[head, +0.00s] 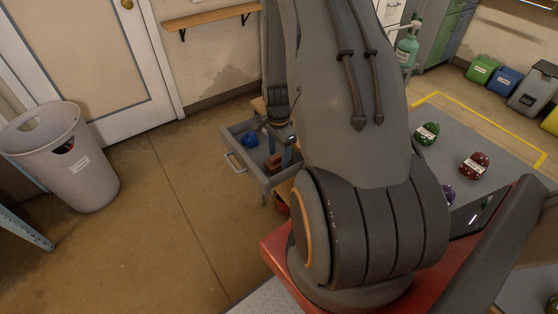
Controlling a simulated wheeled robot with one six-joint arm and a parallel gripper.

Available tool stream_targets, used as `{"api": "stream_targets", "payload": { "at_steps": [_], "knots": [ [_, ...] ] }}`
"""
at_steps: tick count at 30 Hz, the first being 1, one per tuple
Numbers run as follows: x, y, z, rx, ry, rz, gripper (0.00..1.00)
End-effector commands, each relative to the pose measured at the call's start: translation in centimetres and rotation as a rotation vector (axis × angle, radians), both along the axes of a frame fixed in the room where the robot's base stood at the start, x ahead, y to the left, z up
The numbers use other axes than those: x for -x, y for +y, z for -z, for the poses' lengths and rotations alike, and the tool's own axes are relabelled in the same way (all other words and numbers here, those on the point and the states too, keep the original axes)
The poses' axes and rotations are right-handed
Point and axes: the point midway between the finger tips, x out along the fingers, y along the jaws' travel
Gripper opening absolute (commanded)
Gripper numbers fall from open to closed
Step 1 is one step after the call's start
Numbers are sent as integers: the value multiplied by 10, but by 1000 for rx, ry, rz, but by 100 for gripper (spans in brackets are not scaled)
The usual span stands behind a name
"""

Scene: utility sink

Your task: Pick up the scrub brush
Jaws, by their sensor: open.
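My gripper (279,153) points down into an open grey drawer (234,163), left of my arm's large links. Its two bluish fingers are apart. A small brown block-like thing (273,161) lies in the drawer close to the fingers and partly behind them. It may be the scrub brush, but it is too small to be sure. I see no clear bristles. Part of the drawer's right side is hidden by my arm.
A blue round object (250,140) lies in the drawer left of my gripper. A grey bin (62,160) stands at the left. Green (427,134) and red (474,165) labelled round objects sit on a grey surface at the right.

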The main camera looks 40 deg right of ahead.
Motion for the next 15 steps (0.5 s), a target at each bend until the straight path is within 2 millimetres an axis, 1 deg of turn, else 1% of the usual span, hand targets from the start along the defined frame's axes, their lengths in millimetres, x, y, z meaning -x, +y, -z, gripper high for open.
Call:
{"api": "stream_targets", "payload": {
  "at_steps": [3,6,10,15],
  "knots": [
    [1,1,13,-1,2,0,55],
    [1,1,21,0,1,0,55],
    [1,1,25,0,1,0,55],
    [0,0,26,0,0,-1,55]
  ]
}}
